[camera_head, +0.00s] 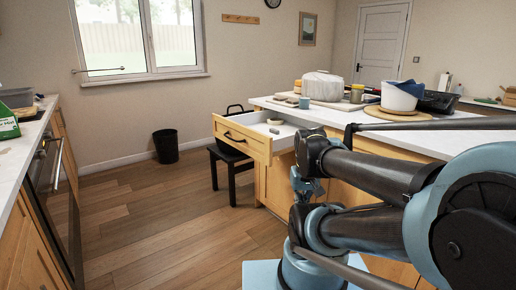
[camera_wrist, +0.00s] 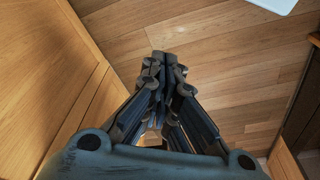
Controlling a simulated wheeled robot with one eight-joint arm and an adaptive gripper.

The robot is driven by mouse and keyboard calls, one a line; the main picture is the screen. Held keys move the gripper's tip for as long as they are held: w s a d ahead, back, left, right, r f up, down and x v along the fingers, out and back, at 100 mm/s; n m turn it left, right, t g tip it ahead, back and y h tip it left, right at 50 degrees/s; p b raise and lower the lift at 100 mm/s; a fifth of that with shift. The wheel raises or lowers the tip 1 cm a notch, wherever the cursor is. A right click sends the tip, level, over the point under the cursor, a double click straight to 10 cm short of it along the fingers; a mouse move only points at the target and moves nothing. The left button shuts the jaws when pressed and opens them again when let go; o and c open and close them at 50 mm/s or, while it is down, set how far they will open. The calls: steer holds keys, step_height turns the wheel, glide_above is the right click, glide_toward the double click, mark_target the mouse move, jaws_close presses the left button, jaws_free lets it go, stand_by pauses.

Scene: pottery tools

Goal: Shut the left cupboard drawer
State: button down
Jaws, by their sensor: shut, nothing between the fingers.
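The left cupboard drawer (camera_head: 243,136) stands pulled out from the island in the head view, with a wooden front and a dark handle (camera_head: 235,137). A few small items lie inside it. My gripper (camera_head: 309,190) hangs in front of the island's cupboards, to the right of the drawer and apart from it. In the wrist view my gripper (camera_wrist: 164,56) points down past a wooden cupboard face, with its fingers together and nothing between them. The drawer cannot be made out for certain in the wrist view.
The island worktop (camera_head: 350,122) carries pottery things, among them a white bowl (camera_head: 400,96). A black chair (camera_head: 232,165) stands behind the open drawer. A black bin (camera_head: 166,146) is by the wall. The wooden floor (camera_head: 170,215) left of the island is clear. Kitchen counters line the left.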

steer(key=shift+d+r, duration=0.1)
steer(key=shift+d, duration=0.05)
steer(key=w+a+r+n+h, duration=0.2)
steer(key=w+a+r+n, duration=0.1)
steer(key=w+r+n, duration=0.5)
steer(key=w+a+r+n+h, duration=0.2)
steer(key=w+a+r+n, duration=0.3)
steer(key=w, duration=0.6)
steer(key=w+a+n+t+h, duration=0.1)
steer(key=w+a+n+h, duration=0.1)
steer(key=w+a+n, duration=0.6)
steer(key=w+a+n+t+h, duration=0.25)
steer(key=w+a, duration=0.25)
steer(key=a, duration=0.6)
glide_toward(253, 152)
steer(key=f, duration=0.2)
steer(key=shift+w+d+f+n+g+y, duration=0.1)
steer(key=shift+w+d+n+y, duration=0.1)
steer(key=shift+w+d, duration=0.25)
steer(key=shift+w+d+r+n+g+y, duration=0.15)
steer(key=shift+w+d, duration=0.1)
steer(key=shift+d, duration=0.4)
steer(key=shift+w+d+f+n+g+y, duration=0.1)
steer(key=shift+w+d+f+n+y, duration=0.15)
steer(key=shift+d, duration=0.35)
